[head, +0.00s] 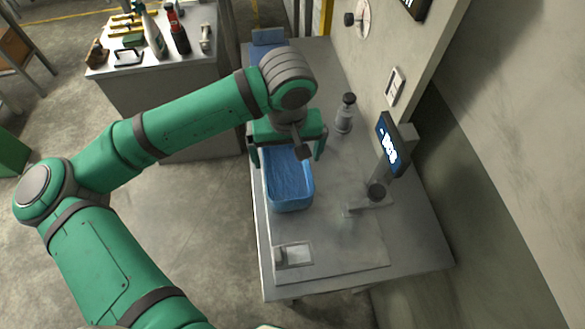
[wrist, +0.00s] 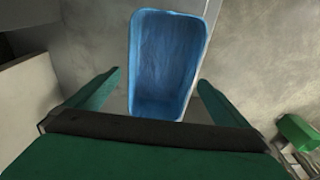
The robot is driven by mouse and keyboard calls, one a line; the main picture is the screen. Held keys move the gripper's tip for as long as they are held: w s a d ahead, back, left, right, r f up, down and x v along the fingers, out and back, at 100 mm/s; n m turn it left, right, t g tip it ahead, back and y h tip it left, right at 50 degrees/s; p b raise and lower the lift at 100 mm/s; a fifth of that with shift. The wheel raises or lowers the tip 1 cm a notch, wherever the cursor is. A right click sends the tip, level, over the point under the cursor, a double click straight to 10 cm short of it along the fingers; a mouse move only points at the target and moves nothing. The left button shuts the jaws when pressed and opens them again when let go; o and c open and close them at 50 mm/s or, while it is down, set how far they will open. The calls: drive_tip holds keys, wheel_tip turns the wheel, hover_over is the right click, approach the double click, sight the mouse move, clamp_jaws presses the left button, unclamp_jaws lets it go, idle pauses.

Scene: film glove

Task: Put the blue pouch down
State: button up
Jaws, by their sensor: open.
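The blue pouch (head: 291,200) looks like an open, tub-shaped blue container with a raised rim. It rests on the grey table, near the left edge. My gripper (head: 287,157) is above its far end, open, with one finger on each side. In the wrist view the pouch (wrist: 166,62) lies between and beyond the spread fingers of my gripper (wrist: 159,80). Gaps show between its sides and the fingers.
The grey table (head: 345,255) holds a small tray (head: 293,254) in front, a dark-topped bottle (head: 345,113) and a screen on a stand (head: 392,145) at right. A blue block (head: 268,37) stands at the far end. A wall bounds the right; a cluttered bench (head: 150,72) stands at back left.

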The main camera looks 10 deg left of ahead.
sight(287, 173)
drive_tip(key=shift+w+a+f, duration=0.1)
drive_tip(key=shift+w+f, duration=0.1)
drive_tip(key=shift+f, duration=0.95)
drive_tip(key=shift+w+a+f, duration=0.1)
drive_tip(key=shift+w+f, duration=0.05)
drive_tip(key=shift+f, duration=1)
drive_tip(key=shift+w+a+f, duration=0.1)
drive_tip(key=shift+w+f, duration=0.1)
drive_tip(key=shift+f, duration=0.95)
drive_tip(key=c, duration=1)
drive_tip(key=shift+r, duration=0.1)
